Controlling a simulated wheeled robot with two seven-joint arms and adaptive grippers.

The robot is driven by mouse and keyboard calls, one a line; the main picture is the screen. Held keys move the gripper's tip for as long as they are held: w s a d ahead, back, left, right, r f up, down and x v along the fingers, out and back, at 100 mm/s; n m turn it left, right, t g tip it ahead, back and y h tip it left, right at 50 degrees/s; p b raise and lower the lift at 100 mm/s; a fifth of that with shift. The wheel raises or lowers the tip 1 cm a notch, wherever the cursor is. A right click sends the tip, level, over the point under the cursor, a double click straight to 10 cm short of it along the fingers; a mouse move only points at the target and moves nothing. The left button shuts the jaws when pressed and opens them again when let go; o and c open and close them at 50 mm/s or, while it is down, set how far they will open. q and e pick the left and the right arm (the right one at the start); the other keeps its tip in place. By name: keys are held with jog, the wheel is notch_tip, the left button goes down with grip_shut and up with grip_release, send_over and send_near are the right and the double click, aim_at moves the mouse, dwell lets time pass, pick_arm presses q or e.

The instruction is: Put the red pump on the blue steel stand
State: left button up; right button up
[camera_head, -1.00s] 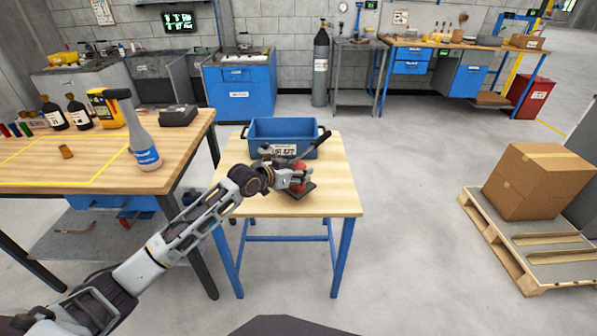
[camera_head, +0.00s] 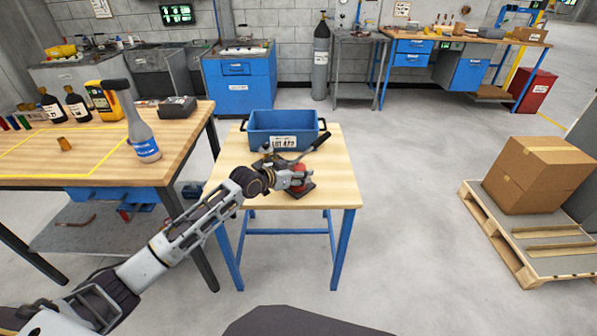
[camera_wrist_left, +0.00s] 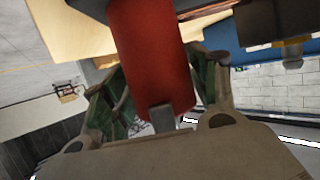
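The red pump (camera_head: 300,171) has a dark flat base and a long black lever slanting up to the right. It is over the front part of the blue-framed stand (camera_head: 338,178), which has a pale wooden top. I cannot tell whether its base touches the top. My left gripper (camera_head: 296,180) reaches in from the left and is shut on the pump. In the left wrist view the pump's red cylinder (camera_wrist_left: 150,55) fills the gap between the fingers (camera_wrist_left: 158,75). My right gripper is not in view.
A blue bin (camera_head: 283,127) stands at the back of the stand, just behind the pump. The workbench (camera_head: 95,165) at left holds a spray bottle (camera_head: 142,135), dark bottles and a yellow device. A cardboard box (camera_head: 540,175) sits on a pallet at right. Floor between is clear.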

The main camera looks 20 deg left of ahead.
pick_arm(q)
jog(key=shift+o, duration=0.5)
jog(key=shift+s+a, duration=0.1)
jog(key=shift+s+a+r, duration=0.2)
jog(key=shift+s, duration=0.1)
jog(key=p+v, duration=0.2)
jog(key=v, duration=0.9)
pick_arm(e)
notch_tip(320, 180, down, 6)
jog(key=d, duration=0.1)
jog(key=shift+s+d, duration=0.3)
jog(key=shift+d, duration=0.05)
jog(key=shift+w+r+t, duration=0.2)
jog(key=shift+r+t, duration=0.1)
